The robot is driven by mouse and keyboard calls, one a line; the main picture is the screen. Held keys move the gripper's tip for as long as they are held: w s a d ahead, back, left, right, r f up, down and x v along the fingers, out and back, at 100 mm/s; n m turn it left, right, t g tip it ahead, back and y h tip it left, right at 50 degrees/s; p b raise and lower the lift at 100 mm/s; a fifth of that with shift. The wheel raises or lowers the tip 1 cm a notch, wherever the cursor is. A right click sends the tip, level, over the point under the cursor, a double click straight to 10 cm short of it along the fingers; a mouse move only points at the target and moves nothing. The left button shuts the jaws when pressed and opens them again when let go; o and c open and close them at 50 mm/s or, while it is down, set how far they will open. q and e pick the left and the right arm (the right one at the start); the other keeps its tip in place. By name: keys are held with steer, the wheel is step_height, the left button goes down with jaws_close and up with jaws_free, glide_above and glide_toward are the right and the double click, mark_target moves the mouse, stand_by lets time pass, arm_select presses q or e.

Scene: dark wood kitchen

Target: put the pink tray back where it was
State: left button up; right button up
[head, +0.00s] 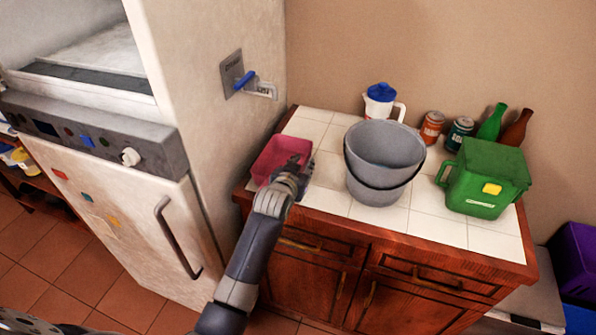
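The pink tray (268,157) sits at the left end of the white-tiled counter, close to the side of the refrigerator. My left gripper (296,168) is at the tray's right side and overlaps its near right edge in the head view. The fingers are small and partly hidden by the hand, so I cannot tell whether they are open or shut on the rim. My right gripper is out of view.
A grey bucket (382,150) stands just right of the tray. A green bin (485,178), two cans (432,127), two bottles (491,122) and a white jug with a blue lid (382,103) stand farther right and behind. The refrigerator (215,130) bounds the left. Front tiles (435,228) are bare.

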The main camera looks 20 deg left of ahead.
arm_select(q)
steer(key=shift+s+r, duration=0.2)
steer(key=shift+s, duration=0.1)
steer(key=v, duration=1.1)
steer(key=shift+s+d+r+b, duration=0.1)
steer(key=shift+s+r+b, duration=0.05)
steer(key=shift+b, duration=0.25)
